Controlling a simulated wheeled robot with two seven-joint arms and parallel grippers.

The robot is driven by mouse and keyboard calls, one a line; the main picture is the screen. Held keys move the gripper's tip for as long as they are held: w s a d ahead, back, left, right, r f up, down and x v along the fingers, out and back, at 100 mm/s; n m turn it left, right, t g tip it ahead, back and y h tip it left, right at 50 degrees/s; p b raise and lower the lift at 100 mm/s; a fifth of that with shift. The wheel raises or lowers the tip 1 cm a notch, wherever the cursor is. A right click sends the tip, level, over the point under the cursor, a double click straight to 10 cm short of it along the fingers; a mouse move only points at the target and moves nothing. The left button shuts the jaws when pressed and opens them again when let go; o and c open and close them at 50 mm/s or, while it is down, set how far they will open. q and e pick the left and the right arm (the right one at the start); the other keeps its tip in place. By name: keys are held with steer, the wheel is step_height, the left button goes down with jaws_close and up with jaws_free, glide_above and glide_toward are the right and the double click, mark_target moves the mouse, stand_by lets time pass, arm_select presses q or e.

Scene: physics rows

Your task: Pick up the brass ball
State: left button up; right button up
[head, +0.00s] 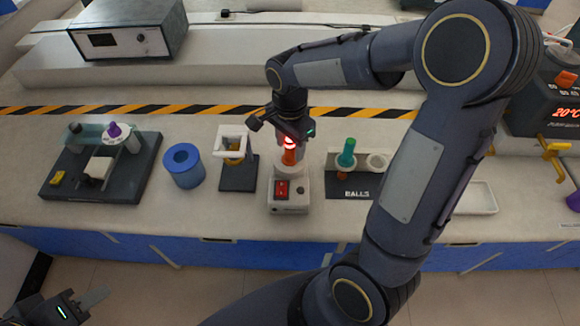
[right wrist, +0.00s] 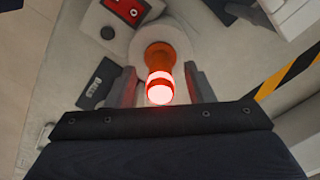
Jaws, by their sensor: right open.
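An orange-handled piece (head: 289,157) stands upright in the white heater base (head: 289,195), its upper end glowing red. Its lower part is hidden in the base, so I cannot see a ball on it or tell if it is the brass one. My right gripper (head: 289,141) is above it, pointing down. In the right wrist view the orange piece (right wrist: 159,57) lies between the open fingers (right wrist: 160,82), with a gap on each side. A green-handled piece (head: 347,150) stands in the rack marked BALLS (head: 350,188). My left gripper (head: 75,306) is low at the left, its jaw opening unclear.
Left of the heater are a stand with a yellow ring (head: 236,172), a blue cylinder (head: 183,167) and a dark tray with fittings (head: 120,180). A white dish (head: 478,197) lies right of my right arm. A striped strip (head: 190,109) runs behind.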

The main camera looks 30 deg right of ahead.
step_height(320, 180, down, 2)
steer(key=shift+f, duration=0.1)
steer(key=c, duration=1)
step_height(320, 180, up, 11)
steer(key=shift+f+p, duration=0.1)
steer(key=shift+p, duration=0.3)
steer(key=shift+r+p, duration=0.65)
steer(key=shift+r, duration=0.15)
steer(key=shift+f, duration=0.1)
